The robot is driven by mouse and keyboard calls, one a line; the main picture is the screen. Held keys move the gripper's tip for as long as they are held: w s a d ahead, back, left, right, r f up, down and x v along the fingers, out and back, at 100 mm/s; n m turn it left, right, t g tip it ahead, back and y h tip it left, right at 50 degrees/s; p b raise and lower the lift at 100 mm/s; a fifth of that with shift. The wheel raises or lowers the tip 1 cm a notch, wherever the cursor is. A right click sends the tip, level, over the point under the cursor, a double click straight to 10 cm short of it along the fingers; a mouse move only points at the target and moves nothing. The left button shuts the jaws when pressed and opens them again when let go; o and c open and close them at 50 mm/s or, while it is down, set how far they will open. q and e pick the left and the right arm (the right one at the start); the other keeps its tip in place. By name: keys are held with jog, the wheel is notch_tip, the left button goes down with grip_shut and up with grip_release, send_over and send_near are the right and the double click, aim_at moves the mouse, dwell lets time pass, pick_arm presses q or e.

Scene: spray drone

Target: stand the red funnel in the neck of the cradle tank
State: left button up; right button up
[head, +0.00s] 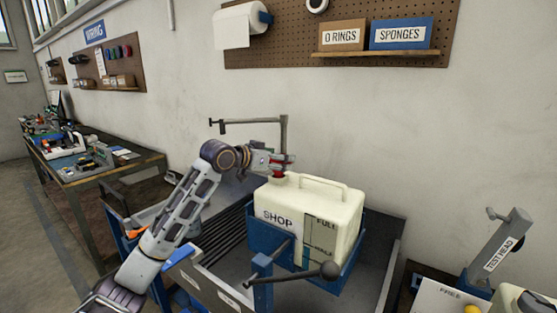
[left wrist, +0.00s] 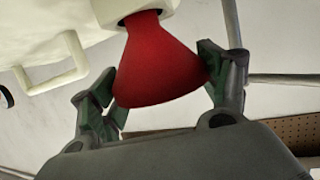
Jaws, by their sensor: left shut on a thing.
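The cream cradle tank (head: 337,205), marked SHOP, stands upright in a blue cradle (head: 284,250). The red funnel (head: 279,173) is above the tank's left top corner, with only a little of it showing in the head view. In the left wrist view the funnel (left wrist: 158,68) hangs upside down in the picture, its narrow end at the tank's neck (left wrist: 112,10) and apparently inside it. The spout tip is hidden. My left gripper (head: 284,161) is shut on the funnel's wide part, with a finger on each side (left wrist: 162,85). My right gripper is not in view.
A grey bracket arm (head: 283,130) rises behind my left gripper. A dark ball-ended lever (head: 328,270) stands in front of the tank. A TEST HEAD post (head: 497,252) is at the right. A cluttered workbench (head: 90,165) is at the far left.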

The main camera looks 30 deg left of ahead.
pick_arm(q)
jog(key=shift+f, duration=0.1)
jog(key=o, duration=1.1)
jog(key=shift+c, duration=0.2)
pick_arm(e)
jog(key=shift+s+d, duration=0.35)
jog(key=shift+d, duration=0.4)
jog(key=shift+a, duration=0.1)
pick_arm(q)
jog(key=shift+s+a+r, duration=0.2)
jog(key=shift+s+a, duration=0.05)
jog(key=shift+s, duration=0.4)
jog(key=v, duration=1)
jog(key=shift+s, duration=0.25)
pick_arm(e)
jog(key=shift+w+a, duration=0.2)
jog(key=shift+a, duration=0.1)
